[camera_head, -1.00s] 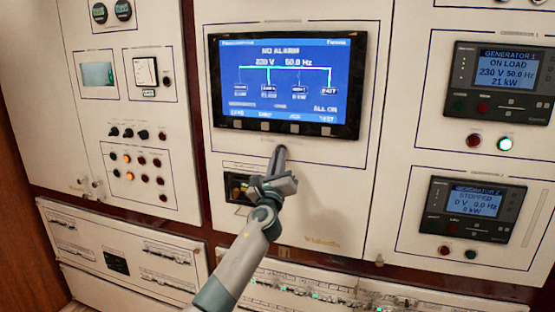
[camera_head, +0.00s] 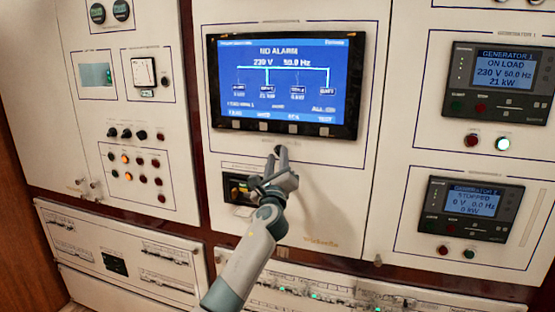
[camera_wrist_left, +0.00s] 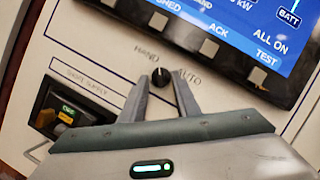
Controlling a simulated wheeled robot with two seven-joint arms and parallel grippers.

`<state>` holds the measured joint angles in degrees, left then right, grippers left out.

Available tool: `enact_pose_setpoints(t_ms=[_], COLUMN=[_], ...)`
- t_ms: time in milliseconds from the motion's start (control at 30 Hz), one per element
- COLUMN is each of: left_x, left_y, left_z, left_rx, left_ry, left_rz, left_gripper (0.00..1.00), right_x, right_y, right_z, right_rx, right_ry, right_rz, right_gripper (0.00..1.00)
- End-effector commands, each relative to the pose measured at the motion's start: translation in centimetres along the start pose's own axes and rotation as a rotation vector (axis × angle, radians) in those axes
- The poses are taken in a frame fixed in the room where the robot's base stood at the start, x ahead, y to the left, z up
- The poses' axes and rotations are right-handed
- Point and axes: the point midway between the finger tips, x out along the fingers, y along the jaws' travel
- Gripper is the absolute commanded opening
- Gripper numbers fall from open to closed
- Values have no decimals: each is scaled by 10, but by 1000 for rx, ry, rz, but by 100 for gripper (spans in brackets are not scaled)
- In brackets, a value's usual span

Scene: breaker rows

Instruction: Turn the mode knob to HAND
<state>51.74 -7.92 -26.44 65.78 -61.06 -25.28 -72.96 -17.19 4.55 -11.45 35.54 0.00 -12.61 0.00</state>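The mode knob (camera_wrist_left: 162,78) is a small black knob on the white panel below the display. In the left wrist view the word HAND (camera_wrist_left: 147,53) is to its upper left and AUTO (camera_wrist_left: 190,79) to its right. My left gripper (camera_wrist_left: 162,82) is open, with one fingertip on each side of the knob and a small gap showing on both sides. The exact direction of the knob's pointer is hard to tell. In the head view my left gripper (camera_head: 276,155) is just below the display, and its fingers largely cover the knob. My right gripper is not in view.
The large blue display (camera_head: 283,85) is just above the knob. A small dark device in a recess (camera_head: 237,189) is at lower left of it. Generator panels (camera_head: 498,82) are at the right, and lamps and switches (camera_head: 135,160) at the left. The panel right of the gripper is bare.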

Motion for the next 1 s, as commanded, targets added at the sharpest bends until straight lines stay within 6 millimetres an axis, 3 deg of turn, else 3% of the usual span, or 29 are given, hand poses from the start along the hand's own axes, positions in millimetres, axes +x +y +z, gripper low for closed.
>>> enact_pose_setpoints(t_ms=[367,567,1000], left_x=[-2,-12,-76], left_y=[-1,0,1], left_z=[1,2,0], left_rx=[1,2,1], left_ry=[-2,-3,-3], left_rz=[-2,-2,-2], left_gripper=[28,28,28], right_x=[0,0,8], right_y=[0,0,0], right_z=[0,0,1], right_rx=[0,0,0], right_ry=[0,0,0], right_rz=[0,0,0], right_gripper=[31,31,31])
